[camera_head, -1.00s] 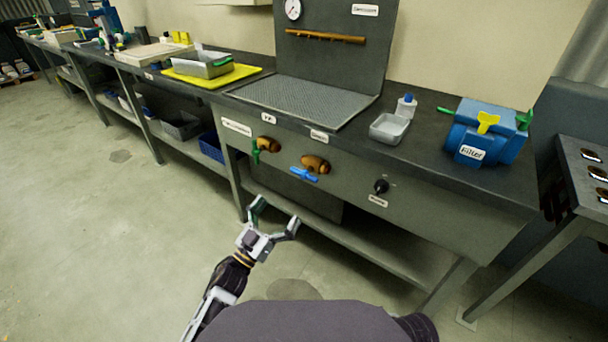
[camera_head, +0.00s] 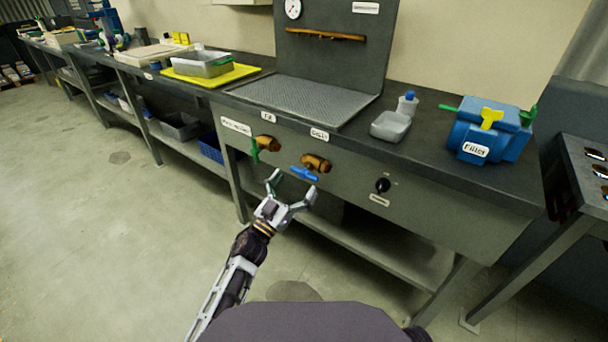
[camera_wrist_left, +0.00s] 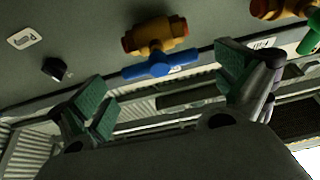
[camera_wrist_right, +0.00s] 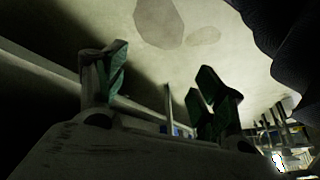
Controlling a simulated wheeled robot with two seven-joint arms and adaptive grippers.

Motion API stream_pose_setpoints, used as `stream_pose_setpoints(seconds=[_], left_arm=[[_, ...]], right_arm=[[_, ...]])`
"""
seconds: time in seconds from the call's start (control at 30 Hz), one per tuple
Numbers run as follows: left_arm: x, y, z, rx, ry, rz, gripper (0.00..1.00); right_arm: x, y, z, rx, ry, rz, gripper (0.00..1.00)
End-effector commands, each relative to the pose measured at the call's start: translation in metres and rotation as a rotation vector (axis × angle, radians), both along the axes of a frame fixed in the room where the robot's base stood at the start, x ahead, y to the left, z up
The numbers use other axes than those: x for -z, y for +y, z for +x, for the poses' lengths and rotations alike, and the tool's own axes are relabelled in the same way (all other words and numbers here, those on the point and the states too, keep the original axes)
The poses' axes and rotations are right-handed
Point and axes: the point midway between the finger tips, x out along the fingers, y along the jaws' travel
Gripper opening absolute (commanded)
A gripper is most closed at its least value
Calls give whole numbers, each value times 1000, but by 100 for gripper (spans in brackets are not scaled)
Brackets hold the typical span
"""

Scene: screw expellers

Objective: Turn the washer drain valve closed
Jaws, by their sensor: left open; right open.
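Two brass valves stick out of the grey bench front. One has a green handle (camera_head: 255,150) that hangs down. The other, to its right, has a blue handle (camera_head: 304,174) lying roughly level below its brass body (camera_head: 316,162). Labels sit above both, too blurred to read for sure. My left gripper (camera_head: 293,184) is open and empty, just below and in front of the blue handle. In the left wrist view the blue handle (camera_wrist_left: 160,67) shows beyond and between the open fingers, apart from them. My right gripper (camera_wrist_right: 160,78) is open and empty in its own wrist view, away from both valves.
A black knob (camera_head: 383,185) is on the panel to the right. A blue filter unit (camera_head: 490,132), a clear tray (camera_head: 390,126) and a bottle (camera_head: 407,104) stand on the bench top. A lower shelf (camera_head: 385,255) runs under the panel. Floor to the left is clear.

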Motion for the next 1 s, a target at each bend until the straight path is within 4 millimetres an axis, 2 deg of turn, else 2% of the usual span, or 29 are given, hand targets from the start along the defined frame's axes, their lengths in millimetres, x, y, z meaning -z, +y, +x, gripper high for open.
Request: stream_pose_setpoints(seconds=[0.4,0.9,0.93,1.0], left_arm=[[-13,-20,26,1,0,0,100],[-16,-24,32,1,0,0,100],[-16,-24,32,1,0,0,99],[-16,-24,32,1,0,0,90]], right_arm=[[22,3,-6,12,-9,24,70],[25,4,-3,15,-20,30,70],[25,4,-3,15,-21,30,70],[25,4,-2,15,-21,30,70]])
